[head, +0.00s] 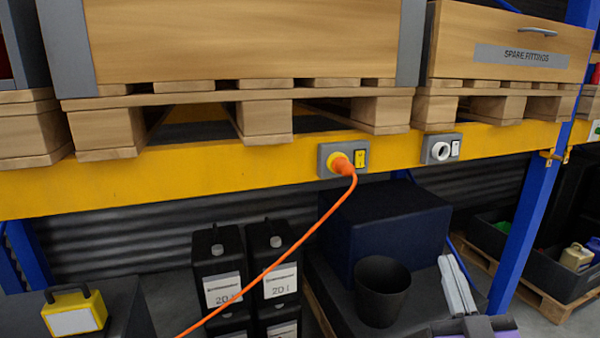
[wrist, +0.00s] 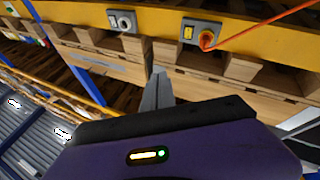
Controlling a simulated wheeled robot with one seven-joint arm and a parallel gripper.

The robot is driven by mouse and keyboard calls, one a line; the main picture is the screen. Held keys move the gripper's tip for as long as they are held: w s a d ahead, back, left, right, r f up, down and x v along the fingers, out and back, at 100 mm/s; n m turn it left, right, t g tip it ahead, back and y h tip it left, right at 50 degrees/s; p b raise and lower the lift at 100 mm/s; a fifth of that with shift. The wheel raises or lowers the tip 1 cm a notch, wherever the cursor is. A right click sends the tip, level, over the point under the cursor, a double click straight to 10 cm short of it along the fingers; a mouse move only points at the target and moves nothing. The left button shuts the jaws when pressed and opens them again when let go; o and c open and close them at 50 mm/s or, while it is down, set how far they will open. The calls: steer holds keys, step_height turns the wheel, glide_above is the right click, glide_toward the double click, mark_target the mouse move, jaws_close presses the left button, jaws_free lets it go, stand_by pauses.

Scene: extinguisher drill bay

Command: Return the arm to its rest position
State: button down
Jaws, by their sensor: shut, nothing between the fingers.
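My gripper (wrist: 158,76) shows in the wrist view with its grey fingers together and nothing between them. Its purple body with a small lit indicator fills the bottom of that view. In the head view my gripper (head: 450,262) is at the lower right, its fingers pointing up, below the yellow beam and apart from it. An orange plug (head: 340,163) sits in the left socket box (head: 328,172) on the beam, and it also shows in the wrist view (wrist: 206,39). My gripper is not touching the plug or its cable.
The yellow beam (head: 240,185) carries pallets and wooden crates. An orange cable (head: 285,255) hangs from the plug to the lower left. A second socket box (head: 441,149) has nothing plugged in. A black bin (head: 382,292), dark canisters (head: 218,262) and a blue upright (head: 522,225) stand below.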

steer(key=s+a+f+g, duration=0.1)
steer(key=s+f, duration=0.5)
steer(key=s, duration=0.7)
steer(key=s+a+f+m+g, duration=0.1)
steer(key=s+f+g, duration=0.3)
steer(key=s, duration=0.9)
steer(key=s+a+f+g+y, duration=0.1)
steer(key=s+a+f+g, duration=0.1)
steer(key=s+f, duration=0.8)
steer(key=s, duration=0.3)
steer(key=shift+s+a+m+g, duration=0.15)
steer(key=shift+m+g, duration=0.15)
steer(key=shift+m, duration=0.1)
